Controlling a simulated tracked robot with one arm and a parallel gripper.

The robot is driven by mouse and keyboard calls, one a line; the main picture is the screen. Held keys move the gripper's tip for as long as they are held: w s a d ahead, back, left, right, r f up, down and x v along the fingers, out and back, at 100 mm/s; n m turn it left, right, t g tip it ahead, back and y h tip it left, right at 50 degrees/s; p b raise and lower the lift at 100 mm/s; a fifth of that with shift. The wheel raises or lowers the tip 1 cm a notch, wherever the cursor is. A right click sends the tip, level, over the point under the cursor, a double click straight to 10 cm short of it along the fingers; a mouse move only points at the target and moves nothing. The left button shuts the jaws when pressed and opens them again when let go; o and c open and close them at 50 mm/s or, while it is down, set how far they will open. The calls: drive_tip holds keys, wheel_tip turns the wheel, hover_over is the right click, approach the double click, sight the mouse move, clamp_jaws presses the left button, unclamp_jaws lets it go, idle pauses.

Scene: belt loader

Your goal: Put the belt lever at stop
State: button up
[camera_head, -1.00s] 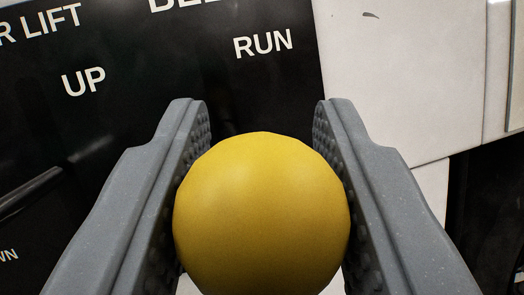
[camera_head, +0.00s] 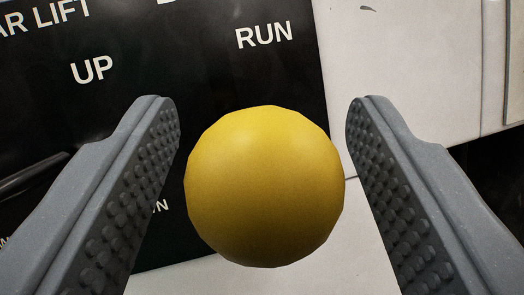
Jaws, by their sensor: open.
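A yellow ball knob (camera_head: 265,187), which looks like the end of the belt lever, sits between the two grey fingers of my gripper (camera_head: 262,115). My gripper is open, with a gap on each side of the knob. The lever's shaft is hidden behind the knob. The black panel (camera_head: 215,85) behind carries the word RUN (camera_head: 264,35) above the knob. No stop label is readable; the lower part of the panel is partly covered by the knob and the left finger.
To the left on the panel are the label UP (camera_head: 92,69), a partly cut LIFT label (camera_head: 45,17) and a dark bar (camera_head: 32,175). White body panels (camera_head: 410,60) lie to the right, with a dark gap at the far right.

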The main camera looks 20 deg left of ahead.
drive_tip(key=p+v, duration=0.3)
drive_tip(key=v, duration=1)
drive_tip(key=shift+f, duration=0.2)
